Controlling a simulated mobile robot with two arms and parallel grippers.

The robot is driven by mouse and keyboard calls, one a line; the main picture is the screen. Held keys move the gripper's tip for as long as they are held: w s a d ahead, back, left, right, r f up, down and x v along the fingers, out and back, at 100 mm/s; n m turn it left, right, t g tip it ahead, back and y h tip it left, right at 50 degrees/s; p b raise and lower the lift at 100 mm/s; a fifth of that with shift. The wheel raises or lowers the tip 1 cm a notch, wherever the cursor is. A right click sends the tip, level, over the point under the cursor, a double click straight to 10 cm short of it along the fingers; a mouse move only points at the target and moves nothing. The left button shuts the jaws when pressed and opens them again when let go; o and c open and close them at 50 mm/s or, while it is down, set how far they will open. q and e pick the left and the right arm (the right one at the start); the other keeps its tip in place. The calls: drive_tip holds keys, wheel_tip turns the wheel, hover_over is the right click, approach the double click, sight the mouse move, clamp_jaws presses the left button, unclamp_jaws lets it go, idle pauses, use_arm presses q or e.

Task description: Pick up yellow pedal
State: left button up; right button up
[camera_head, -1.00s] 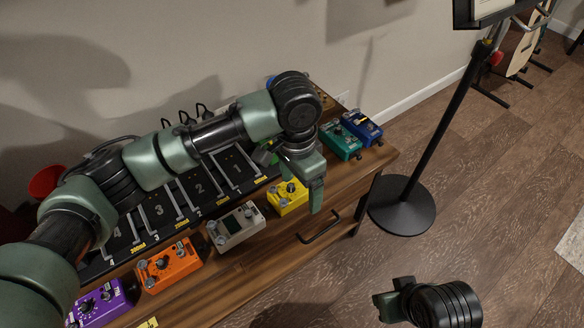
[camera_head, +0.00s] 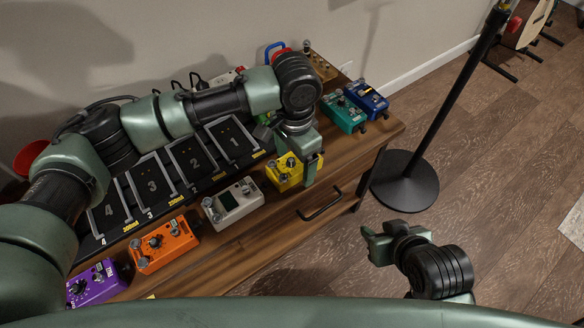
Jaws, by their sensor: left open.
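The yellow pedal (camera_head: 284,171) sits on the wooden cabinet top, between the white pedal and the teal pedal. My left gripper (camera_head: 294,165) is over it, pointing down, with one finger in front of the pedal's right side. The other finger is hard to see, and whether either touches the pedal cannot be told. The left gripper is open. My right gripper (camera_head: 374,243) is low at the right, over the floor and away from the pedals; its jaw opening is not clear.
The white pedal (camera_head: 234,203), orange pedal (camera_head: 164,246) and purple pedal (camera_head: 96,284) stand to the left along the front edge. The teal pedal (camera_head: 343,113) and blue pedal (camera_head: 367,99) are at the right. A numbered pedalboard (camera_head: 157,181) lies behind. A black stand (camera_head: 405,181) is on the floor.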

use_arm(q)
drive_tip(key=shift+f, duration=0.1)
clamp_jaws()
idle(0.4)
